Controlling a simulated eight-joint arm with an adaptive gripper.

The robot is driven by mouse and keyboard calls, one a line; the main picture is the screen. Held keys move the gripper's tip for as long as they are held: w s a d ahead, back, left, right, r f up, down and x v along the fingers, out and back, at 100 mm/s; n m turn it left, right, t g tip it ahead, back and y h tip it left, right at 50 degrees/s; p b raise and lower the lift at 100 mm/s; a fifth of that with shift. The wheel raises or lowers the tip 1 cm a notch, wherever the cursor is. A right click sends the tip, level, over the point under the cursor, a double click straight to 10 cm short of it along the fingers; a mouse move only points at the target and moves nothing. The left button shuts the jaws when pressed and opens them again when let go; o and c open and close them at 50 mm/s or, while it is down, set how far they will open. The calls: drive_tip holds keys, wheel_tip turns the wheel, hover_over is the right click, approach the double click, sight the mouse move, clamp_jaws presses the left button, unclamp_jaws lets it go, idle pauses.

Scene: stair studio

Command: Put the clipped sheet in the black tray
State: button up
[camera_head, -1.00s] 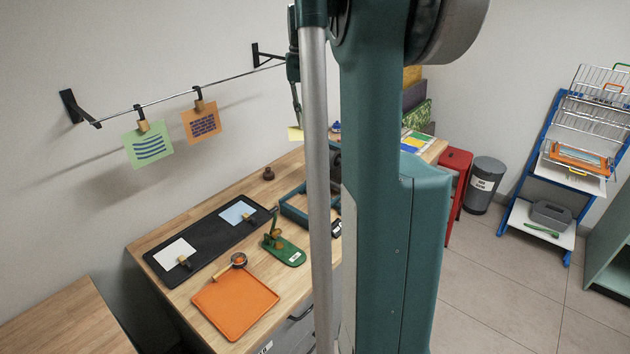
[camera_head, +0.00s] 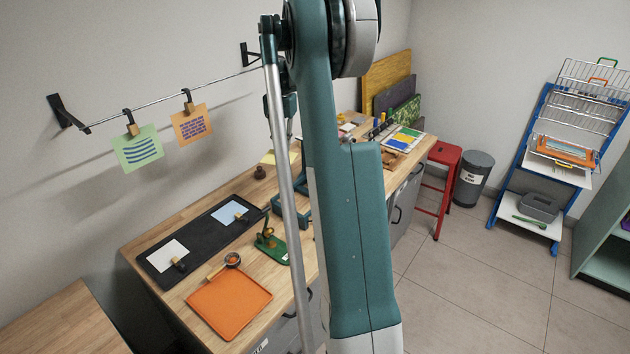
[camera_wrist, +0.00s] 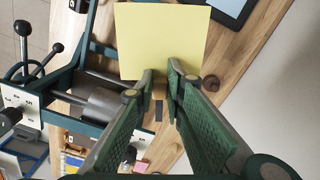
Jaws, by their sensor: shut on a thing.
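In the wrist view my gripper (camera_wrist: 160,82) is shut on the clip of a yellow sheet (camera_wrist: 165,38), which stretches out beyond the fingertips. In the head view this yellow sheet (camera_head: 277,157) is partly hidden behind my arm, held above the back of the bench. The black tray (camera_head: 203,242) lies on the bench at left. A white sheet (camera_head: 166,255) with a dark clip lies in its near part and a light blue sheet (camera_head: 228,212) with a clip in its far part. In the wrist view a dark tray corner (camera_wrist: 232,12) shows beyond the yellow sheet.
A green sheet (camera_head: 138,148) and an orange sheet (camera_head: 192,124) hang from a wall rail. An orange tray (camera_head: 230,302), a green stamp-like tool (camera_head: 270,246) and a teal press frame (camera_wrist: 70,75) stand near the black tray.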

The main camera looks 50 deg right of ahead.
drive_tip(key=w+f+m+p, duration=0.1)
drive_tip(key=w+f+m, duration=0.3)
drive_tip(key=f, duration=0.8)
drive_tip(key=w+d, duration=0.1)
drive_tip(key=w, duration=0.1)
drive_tip(key=shift+w+f+p, duration=0.3)
drive_tip(key=shift+w+f, duration=0.1)
hover_over(277, 190)
drive_tip(key=shift+f, duration=3.1)
drive_tip(key=shift+f, duration=1.9)
drive_tip(key=shift+f+b, duration=0.1)
drive_tip(key=shift+b, duration=0.2)
